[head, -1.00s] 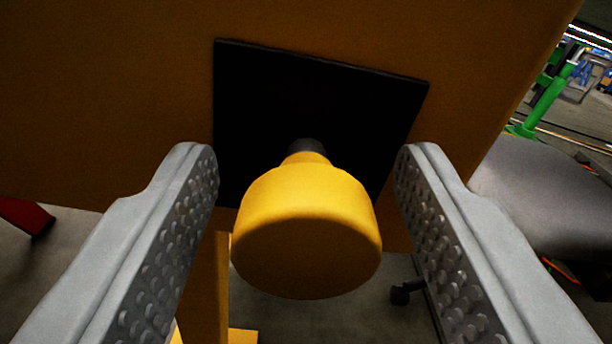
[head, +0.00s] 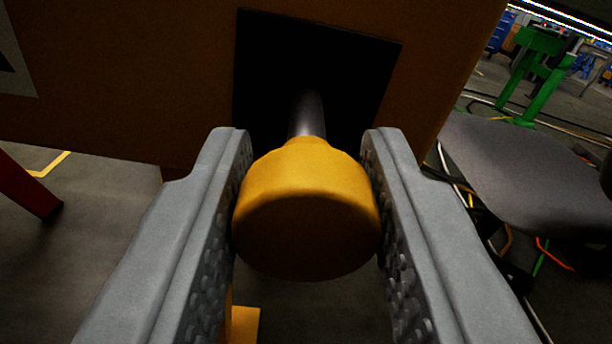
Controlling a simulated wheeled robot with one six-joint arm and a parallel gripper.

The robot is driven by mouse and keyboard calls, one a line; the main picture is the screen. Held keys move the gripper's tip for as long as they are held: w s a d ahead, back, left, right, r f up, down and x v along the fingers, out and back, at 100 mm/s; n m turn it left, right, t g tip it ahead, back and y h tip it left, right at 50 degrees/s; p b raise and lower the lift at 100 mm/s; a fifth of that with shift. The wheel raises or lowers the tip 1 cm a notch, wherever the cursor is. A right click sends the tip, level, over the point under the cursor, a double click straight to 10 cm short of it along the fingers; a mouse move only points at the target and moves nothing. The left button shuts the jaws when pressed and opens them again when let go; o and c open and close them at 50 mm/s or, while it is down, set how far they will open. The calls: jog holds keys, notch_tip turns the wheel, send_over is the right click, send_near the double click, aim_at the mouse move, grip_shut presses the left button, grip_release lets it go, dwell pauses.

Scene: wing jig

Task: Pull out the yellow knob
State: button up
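The yellow knob (head: 306,208) is in the middle of the head view. It sits on a dark grey shaft (head: 307,113) that comes out of a black square plate (head: 330,60) on an orange-brown panel (head: 130,70). A clear length of the shaft shows between knob and plate. My gripper (head: 306,190) is shut on the knob, with one grey studded finger against its left side and the other against its right side. The knob's sides are partly hidden by the fingers.
A grey chair seat (head: 525,170) stands to the right, with cables (head: 545,255) on the floor near it. A green stand (head: 535,75) is farther back. A red post (head: 28,185) is at the left. The floor (head: 110,230) below the panel is open at left.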

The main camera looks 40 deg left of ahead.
jog(key=o, duration=0.4)
jog(key=shift+s+d, duration=0.15)
jog(key=shift+d, duration=0.1)
jog(key=v, duration=1.7)
jog(key=shift+s+d, duration=0.1)
jog(key=shift+d, duration=0.05)
